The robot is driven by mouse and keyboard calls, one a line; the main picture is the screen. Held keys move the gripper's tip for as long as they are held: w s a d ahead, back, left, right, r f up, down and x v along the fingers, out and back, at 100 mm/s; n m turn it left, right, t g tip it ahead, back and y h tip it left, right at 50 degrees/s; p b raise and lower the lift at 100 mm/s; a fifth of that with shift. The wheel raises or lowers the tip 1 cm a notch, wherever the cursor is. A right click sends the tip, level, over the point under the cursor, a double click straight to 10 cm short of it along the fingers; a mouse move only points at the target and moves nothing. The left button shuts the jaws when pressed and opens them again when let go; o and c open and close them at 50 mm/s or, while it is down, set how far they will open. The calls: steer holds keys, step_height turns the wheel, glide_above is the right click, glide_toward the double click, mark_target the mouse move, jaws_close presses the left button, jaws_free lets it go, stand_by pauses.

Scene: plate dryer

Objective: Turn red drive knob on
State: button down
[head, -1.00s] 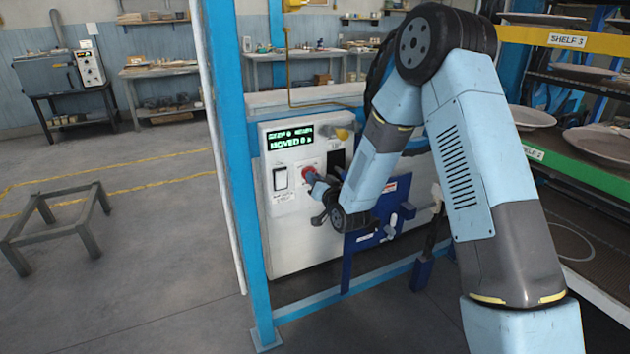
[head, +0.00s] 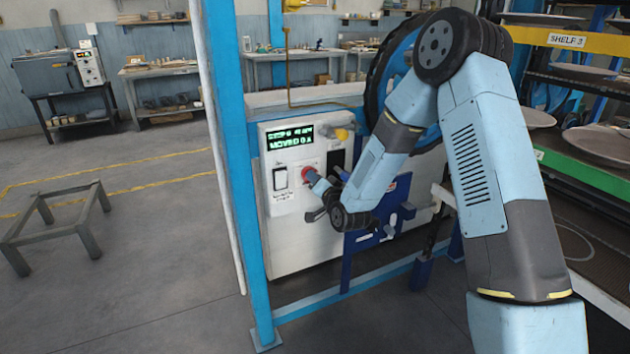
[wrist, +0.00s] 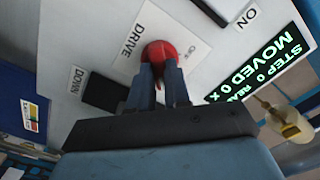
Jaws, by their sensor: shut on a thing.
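The red drive knob (wrist: 160,52) sits on the white control panel (wrist: 95,40) beside the label DRIVE in the wrist view. In the head view the knob (head: 308,173) shows as a small red piece at the gripper's tip. My gripper (wrist: 160,72) is shut on the knob, with one finger on each side of its near part. In the head view my gripper (head: 317,183) reaches the panel from the right. The fingers hide part of the knob, and I cannot tell its turned position.
A white-framed switch (head: 280,179) is left of the red knob. A blue post (head: 240,160) stands left of the panel. Plate shelves (head: 590,150) are at right.

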steer(key=shift+d+f, duration=0.15)
steer(key=shift+f, duration=0.05)
steer(key=c, duration=1.1)
jaws_free()
steer(key=shift+r, duration=0.15)
steer(key=v, duration=1.3)
steer(key=shift+s+d, duration=0.2)
steer(key=shift+s, duration=0.1)
steer(key=shift+w, duration=0.1)
